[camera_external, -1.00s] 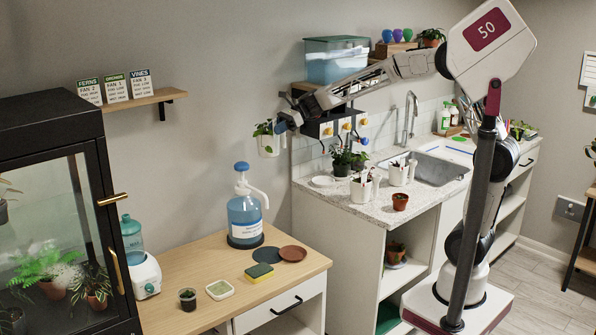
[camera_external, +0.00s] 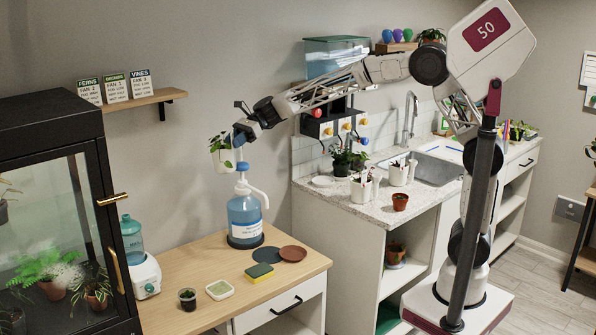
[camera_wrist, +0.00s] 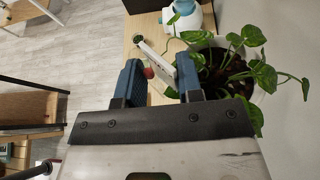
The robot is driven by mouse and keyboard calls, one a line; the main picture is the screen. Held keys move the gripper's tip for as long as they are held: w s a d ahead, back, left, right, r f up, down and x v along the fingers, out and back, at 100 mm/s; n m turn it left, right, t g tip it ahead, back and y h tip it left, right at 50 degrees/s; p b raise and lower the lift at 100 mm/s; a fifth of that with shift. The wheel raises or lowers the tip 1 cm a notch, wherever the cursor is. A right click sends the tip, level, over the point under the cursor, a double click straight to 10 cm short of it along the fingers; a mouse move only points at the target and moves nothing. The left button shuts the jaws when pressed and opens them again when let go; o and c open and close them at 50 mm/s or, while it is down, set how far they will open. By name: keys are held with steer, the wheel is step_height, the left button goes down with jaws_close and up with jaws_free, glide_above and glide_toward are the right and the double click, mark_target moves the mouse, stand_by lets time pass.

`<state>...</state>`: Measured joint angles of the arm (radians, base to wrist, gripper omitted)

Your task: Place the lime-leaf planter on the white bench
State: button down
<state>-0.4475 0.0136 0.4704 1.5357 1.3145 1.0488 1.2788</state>
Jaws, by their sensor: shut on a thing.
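The lime-leaf planter, a white pot (camera_external: 224,162) with trailing green leaves, hangs in the air at my gripper (camera_external: 240,136), left of and above the blue pump bottle. My gripper is shut on it at its rim. In the wrist view, its leaves and dark soil (camera_wrist: 232,68) are right of my gripper's fingers (camera_wrist: 160,82), and the exact grip contact is partly hidden. The white bench, with a speckled pale top (camera_external: 368,205) and white cabinet sides, stands to the right, apart from the planter.
The blue pump bottle (camera_external: 244,215) stands on the wooden worktop (camera_external: 200,255), close below the planter. The bench carries a small terracotta pot (camera_external: 400,202), white tool cups (camera_external: 361,190), dark potted plants (camera_external: 341,165) and a sink (camera_external: 436,168). A glass cabinet (camera_external: 65,220) stands at left.

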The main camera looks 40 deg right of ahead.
steer(key=s+a+f+n+g, duration=0.2)
steer(key=a+f, duration=0.7)
steer(key=f, duration=0.3)
steer(key=s+a+f+n+g, duration=0.2)
steer(key=a+f+g, duration=0.1)
steer(key=a+f, duration=0.7)
step_height(320, 180, down, 2)
steer(key=shift+a+f+h, duration=0.1)
steer(key=shift+a+h, duration=0.05)
steer(key=shift+h, duration=0.25)
step_height(320, 180, down, 6)
steer(key=shift+f, duration=0.15)
steer(key=shift+f, duration=1.95)
